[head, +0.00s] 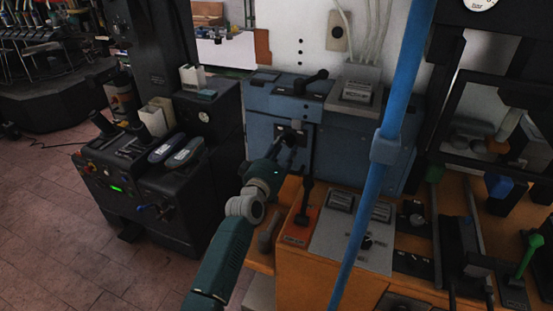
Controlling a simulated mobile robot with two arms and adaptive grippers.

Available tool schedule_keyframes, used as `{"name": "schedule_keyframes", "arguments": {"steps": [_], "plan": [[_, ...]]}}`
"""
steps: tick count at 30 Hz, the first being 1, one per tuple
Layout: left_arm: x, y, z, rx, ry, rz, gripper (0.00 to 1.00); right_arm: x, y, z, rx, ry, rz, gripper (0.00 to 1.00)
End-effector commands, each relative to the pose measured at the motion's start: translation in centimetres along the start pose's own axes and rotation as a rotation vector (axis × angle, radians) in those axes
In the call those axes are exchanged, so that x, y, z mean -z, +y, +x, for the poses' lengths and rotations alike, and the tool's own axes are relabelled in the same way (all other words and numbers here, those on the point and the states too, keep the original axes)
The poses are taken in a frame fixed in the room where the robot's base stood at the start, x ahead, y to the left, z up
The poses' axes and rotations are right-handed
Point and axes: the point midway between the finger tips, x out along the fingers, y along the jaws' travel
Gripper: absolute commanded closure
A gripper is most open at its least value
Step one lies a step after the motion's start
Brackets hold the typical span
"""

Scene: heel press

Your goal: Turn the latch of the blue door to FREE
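The blue cabinet (258,130) stands at the back centre, and its front carries the blue door. My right gripper is not in view.
An orange bench (290,275) with levers and grey panels lies to the right of my arm. A blue pole (386,150) crosses in front of it. A black machine (180,205) with two shoes stands left. Open floor (60,230) lies further left.

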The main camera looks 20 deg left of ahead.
Motion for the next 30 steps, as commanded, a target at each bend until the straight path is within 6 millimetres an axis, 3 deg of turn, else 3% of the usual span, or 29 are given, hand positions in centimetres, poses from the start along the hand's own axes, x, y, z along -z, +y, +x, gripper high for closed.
{"name": "schedule_keyframes", "arguments": {"steps": [6, 13, 18, 30], "plan": [[-0.1, -0.2, -4.9, 0.003, -0.001, -0.001, 0.64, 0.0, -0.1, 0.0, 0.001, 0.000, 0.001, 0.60], [-0.1, -0.1, -8.8, 0.003, -0.001, -0.001, 0.64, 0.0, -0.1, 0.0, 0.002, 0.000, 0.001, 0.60], [0.0, -0.1, -10.0, 0.001, -0.001, -0.001, 0.64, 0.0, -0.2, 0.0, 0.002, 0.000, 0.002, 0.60], [0.0, -0.1, -10.1, 0.002, -0.001, -0.001, 0.64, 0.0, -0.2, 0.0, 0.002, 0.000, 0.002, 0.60]]}}
